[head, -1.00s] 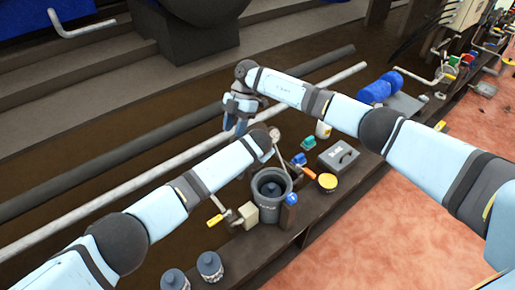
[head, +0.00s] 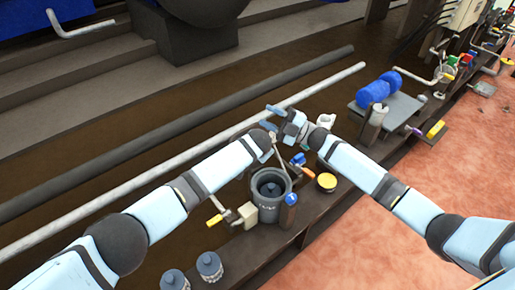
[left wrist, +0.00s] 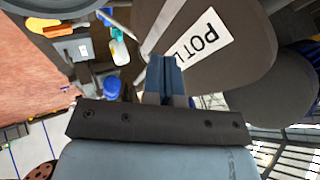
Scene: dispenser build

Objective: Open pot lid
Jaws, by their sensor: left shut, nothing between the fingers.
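A dark grey round pot (head: 257,198) with a small label stands on the bench in the head view. Its top shows a dark ring with a blue-grey piece inside. In the left wrist view a dark rounded surface (left wrist: 185,75) bears a white label reading "POT L", partly cut off. I cannot tell whether this is the lid. My left gripper (left wrist: 166,66) is shut and empty in front of that surface; contact is unclear. My right gripper (head: 272,117) appears open and empty, above and behind the pot.
A yellow-topped round piece (head: 327,181) and an orange-handled part (head: 307,175) lie right of the pot. A beige block (head: 248,213) stands at its left. Two grey knobs (head: 209,265) are at the front. Blue cylinders (head: 373,93) rest farther right.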

